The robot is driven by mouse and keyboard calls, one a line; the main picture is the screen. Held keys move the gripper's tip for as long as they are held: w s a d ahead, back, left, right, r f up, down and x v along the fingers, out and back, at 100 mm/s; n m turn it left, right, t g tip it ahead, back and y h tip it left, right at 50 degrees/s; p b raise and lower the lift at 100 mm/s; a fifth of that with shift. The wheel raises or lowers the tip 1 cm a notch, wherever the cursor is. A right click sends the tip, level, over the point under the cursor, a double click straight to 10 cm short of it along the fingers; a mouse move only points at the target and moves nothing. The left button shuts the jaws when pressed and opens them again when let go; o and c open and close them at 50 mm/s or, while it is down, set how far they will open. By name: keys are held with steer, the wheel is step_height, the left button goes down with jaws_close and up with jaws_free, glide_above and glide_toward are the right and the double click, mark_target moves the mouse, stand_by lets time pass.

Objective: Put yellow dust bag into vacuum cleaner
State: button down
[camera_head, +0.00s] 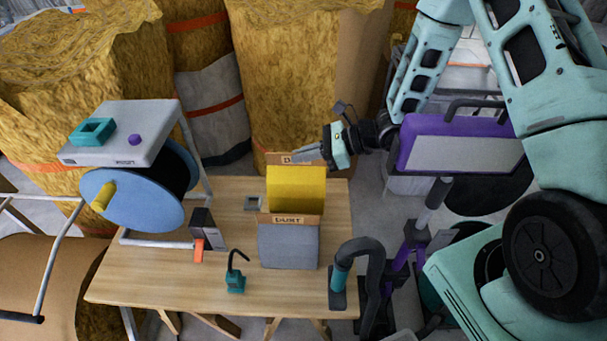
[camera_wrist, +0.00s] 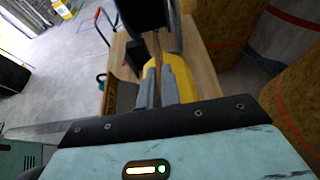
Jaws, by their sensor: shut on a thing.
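The yellow dust bag (camera_head: 297,188) stands upright behind a grey dust bag (camera_head: 288,245), which hides its lower part. Each bag has a brown cardboard collar. My gripper (camera_head: 308,154) reaches in from the right and is shut on the yellow bag's collar. In the wrist view the grey fingers (camera_wrist: 158,88) pinch the cardboard strip, with the yellow bag (camera_wrist: 181,72) beside them. I cannot tell whether the bag touches the table. A purple machine with a grey panel (camera_head: 455,153) stands right of the table; I cannot tell for sure whether it is the vacuum cleaner.
The wooden table (camera_head: 160,290) holds a small teal hook-shaped tool (camera_head: 236,278) and a dark box (camera_head: 206,232). A blue cable reel (camera_head: 140,200) stands at left. A dark hose (camera_head: 358,258) rises at the table's right edge. Insulation rolls (camera_head: 290,80) crowd the back.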

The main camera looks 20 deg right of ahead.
mark_target(304, 175)
steer(key=shift+f, duration=3.5)
steer(key=c, duration=1.6)
jaws_free()
